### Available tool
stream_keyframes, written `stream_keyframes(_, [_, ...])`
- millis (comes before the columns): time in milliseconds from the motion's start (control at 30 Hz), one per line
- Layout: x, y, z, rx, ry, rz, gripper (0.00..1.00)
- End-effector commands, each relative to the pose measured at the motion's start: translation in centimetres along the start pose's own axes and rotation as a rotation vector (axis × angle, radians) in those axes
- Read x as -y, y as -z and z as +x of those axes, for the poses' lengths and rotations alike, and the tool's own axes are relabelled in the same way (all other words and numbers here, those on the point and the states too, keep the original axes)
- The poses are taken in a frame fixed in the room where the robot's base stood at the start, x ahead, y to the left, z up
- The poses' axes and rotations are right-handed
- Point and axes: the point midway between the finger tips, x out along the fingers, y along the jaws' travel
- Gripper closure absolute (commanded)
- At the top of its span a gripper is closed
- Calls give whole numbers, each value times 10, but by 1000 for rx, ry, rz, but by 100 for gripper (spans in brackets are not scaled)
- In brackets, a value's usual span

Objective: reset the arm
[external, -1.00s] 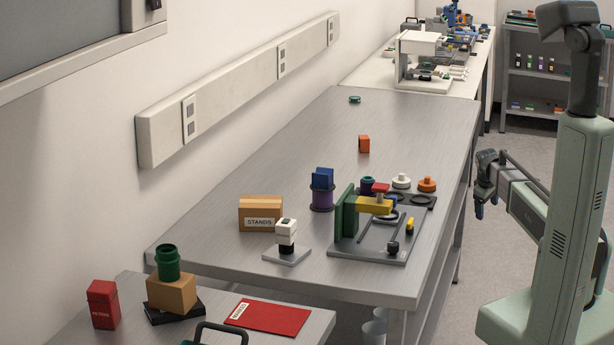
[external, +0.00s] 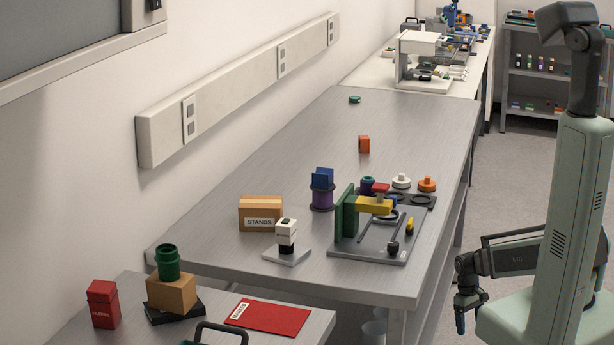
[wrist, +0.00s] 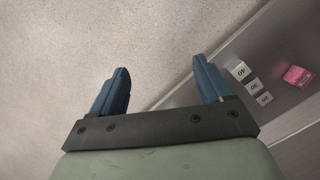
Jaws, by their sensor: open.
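My gripper (external: 468,305) hangs at the lower right in the external view, beside my column and off the right edge of the steel table. In the wrist view my gripper (wrist: 160,90) shows two blue fingers spread wide apart with nothing between them. Bare speckled floor lies beyond the fingers. The interferometer setup, a grey base plate (external: 365,247) with a green upright plate (external: 345,213) and a yellow block (external: 373,205), stands on the table, well apart from my gripper.
The steel table (external: 300,150) also holds a STANDS box (external: 260,212), a purple spool with a blue block (external: 322,190) and an orange block (external: 364,144). A red mat (external: 268,316) lies on the nearer table. The wrist view shows a grey surface with small white numbered blocks (wrist: 253,85) and a pink block (wrist: 298,76).

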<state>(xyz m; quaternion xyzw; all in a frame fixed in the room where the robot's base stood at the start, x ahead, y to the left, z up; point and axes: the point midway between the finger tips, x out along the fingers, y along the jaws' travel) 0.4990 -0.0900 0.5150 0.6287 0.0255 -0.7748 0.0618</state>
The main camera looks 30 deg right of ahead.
Motion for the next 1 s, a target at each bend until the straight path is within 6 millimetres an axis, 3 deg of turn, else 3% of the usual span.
stream_keyframes(300, [62,-84,65,156,55,37,21])
stream_keyframes(700, [114,-188,116,337,85,92,21])
stream_keyframes(833, [120,-206,122,369,86,102,21])
stream_keyframes(1000, [121,-208,123,372,86,103,21])
